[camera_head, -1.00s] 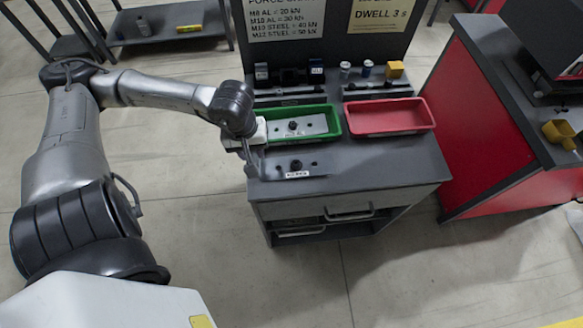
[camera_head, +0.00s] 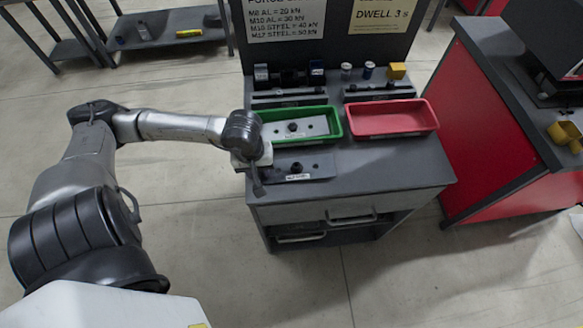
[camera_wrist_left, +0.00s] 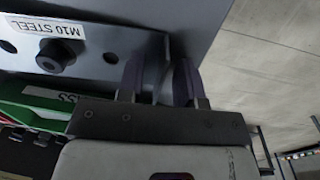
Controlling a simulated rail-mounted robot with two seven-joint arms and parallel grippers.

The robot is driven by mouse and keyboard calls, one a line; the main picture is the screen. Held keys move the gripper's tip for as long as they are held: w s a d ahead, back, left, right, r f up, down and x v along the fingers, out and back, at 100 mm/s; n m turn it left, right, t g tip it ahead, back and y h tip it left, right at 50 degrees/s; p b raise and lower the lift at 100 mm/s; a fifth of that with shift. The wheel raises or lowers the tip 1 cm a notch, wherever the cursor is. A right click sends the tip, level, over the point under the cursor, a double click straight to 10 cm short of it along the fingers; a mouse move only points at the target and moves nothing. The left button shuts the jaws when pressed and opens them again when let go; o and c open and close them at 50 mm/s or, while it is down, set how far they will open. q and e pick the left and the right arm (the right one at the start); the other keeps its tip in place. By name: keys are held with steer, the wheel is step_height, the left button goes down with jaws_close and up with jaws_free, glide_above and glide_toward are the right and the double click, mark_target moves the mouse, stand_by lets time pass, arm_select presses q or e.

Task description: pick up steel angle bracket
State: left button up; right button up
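The steel angle bracket (camera_head: 316,165) is a grey plate with holes, a dark bolt and a white label, lying on the bench in front of the green tray. In the left wrist view its plate (camera_wrist_left: 105,60) shows a label reading M10 STEEL, and an upright flange stands at its end. My left gripper (camera_wrist_left: 165,75) is at that end, its two fingers on either side of the flange with some gap showing; firm contact cannot be made out. In the head view my left wrist hides the bracket's left end and the fingertips. My right gripper is not in view.
The green tray (camera_head: 340,134) holds another plate with a bolt. A red tray (camera_head: 392,132) stands to its right, empty. Small parts and a sign board stand behind. The grey bench top (camera_head: 400,170) is clear at front right. A red cabinet (camera_head: 490,150) stands further right.

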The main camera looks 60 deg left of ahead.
arm_select(q)
steer(key=shift+c, duration=0.3)
jaws_close()
steer(key=shift+r, duration=0.1)
